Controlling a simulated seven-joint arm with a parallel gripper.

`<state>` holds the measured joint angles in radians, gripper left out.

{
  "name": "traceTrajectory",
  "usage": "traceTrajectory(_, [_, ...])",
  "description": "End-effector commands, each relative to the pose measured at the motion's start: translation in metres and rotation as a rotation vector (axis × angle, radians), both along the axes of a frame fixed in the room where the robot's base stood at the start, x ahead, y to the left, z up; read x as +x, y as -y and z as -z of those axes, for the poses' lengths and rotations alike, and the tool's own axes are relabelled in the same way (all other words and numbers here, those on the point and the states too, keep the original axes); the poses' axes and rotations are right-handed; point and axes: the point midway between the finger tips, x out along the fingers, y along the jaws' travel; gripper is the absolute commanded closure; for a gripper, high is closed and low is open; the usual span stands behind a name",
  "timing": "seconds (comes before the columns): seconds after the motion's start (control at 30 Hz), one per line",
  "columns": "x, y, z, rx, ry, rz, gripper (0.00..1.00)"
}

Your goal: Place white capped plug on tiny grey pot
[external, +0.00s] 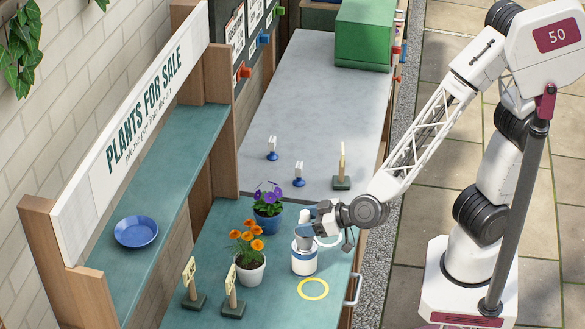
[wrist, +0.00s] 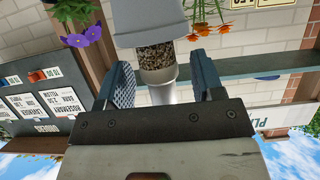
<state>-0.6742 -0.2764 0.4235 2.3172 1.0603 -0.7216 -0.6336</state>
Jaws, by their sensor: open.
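I cannot tell for sure which of these is the white capped plug or the tiny grey pot. The fingers and palm hide part of the white piece, and contact with it cannot be told.
A yellow ring (external: 313,289) lies on the bench in front of the container. A pot of orange flowers (external: 249,272) and a blue pot of purple flowers (external: 268,218) stand to the left. Two label stands (external: 233,305) (external: 192,298) are at front left. The grey counter behind is mostly clear.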

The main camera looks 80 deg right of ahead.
Motion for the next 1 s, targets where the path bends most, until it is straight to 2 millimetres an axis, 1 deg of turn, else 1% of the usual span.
traceTrajectory(0.17, [-0.017, 0.0, -0.008, 0.002, 0.002, -0.001, 0.39])
traceTrajectory(0.7, [-0.08, -0.001, -0.034, 0.002, 0.001, -0.002, 0.39])
traceTrajectory(0.83, [-0.092, 0.0, -0.038, 0.001, 0.001, -0.002, 0.39])
traceTrajectory(1.0, [-0.101, 0.0, -0.042, 0.001, 0.001, -0.001, 0.39])
